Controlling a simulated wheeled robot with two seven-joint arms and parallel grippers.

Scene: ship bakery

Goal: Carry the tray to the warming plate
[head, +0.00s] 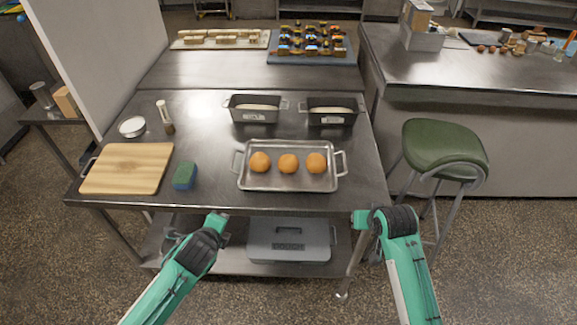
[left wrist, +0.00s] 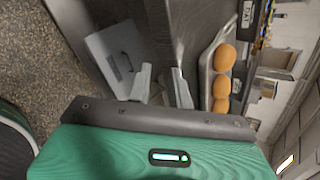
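A silver metal tray (head: 258,184) with two side handles sits near the front edge of the steel table, with three round orange-brown buns on it. It also shows in the left wrist view (left wrist: 206,62). My left gripper (head: 222,226) is in front of the table's front edge, left of the tray and apart from it. Its two fingers (left wrist: 162,86) stand apart with nothing between them. My right gripper (head: 361,219) is in front of the table's right front corner, right of the tray and apart from it; its fingers are not clear. I cannot identify the warming plate with certainty.
The steel table (head: 215,150) also holds a wooden board (head: 125,168), a green-blue sponge (head: 185,176), a white bowl (head: 132,127), a shaker (head: 165,115) and two loaf pans (head: 254,115) (head: 331,117). A grey dough box (head: 289,243) sits below. A green stool (head: 445,148) stands right.

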